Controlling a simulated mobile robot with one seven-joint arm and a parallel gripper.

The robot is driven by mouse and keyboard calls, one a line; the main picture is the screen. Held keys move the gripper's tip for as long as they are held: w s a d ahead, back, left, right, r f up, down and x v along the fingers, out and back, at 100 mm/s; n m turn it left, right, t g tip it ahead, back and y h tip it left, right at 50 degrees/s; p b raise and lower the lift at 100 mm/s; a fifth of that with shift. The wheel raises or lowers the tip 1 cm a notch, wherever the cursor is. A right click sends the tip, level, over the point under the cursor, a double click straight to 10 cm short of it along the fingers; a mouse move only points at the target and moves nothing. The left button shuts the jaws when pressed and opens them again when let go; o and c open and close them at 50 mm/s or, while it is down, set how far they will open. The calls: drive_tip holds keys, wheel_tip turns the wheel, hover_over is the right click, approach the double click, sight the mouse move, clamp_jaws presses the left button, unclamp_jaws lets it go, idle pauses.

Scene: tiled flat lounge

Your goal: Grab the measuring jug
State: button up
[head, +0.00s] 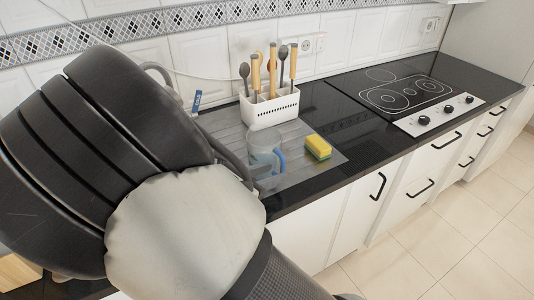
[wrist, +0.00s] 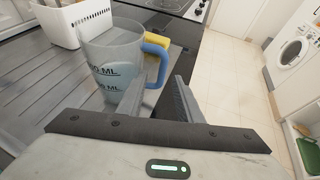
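The measuring jug is clear, with dark ML markings and a blue handle. It stands upright on the grey draining surface, in the middle of the head view (head: 262,150) and upper left in the wrist view (wrist: 110,62). My gripper (wrist: 160,90) is open in the wrist view, with a gap between its two fingers. The jug's blue handle shows at this gap, near the fingertips. The left finger overlaps the jug's lower wall in the picture; I cannot tell whether it touches. In the head view my arm hides most of the gripper.
A yellow and green sponge (head: 318,147) lies right of the jug. A white utensil holder (head: 270,108) with several utensils stands behind it. A black hob (head: 402,92) is farther right on the counter. The tiled floor (head: 440,240) in front is clear.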

sight(283, 169)
drive_tip(key=x, duration=0.5)
drive_tip(key=shift+d+r+b, duration=0.15)
drive_tip(key=shift+r+b, duration=0.1)
drive_tip(key=shift+b, duration=0.15)
clamp_jaws()
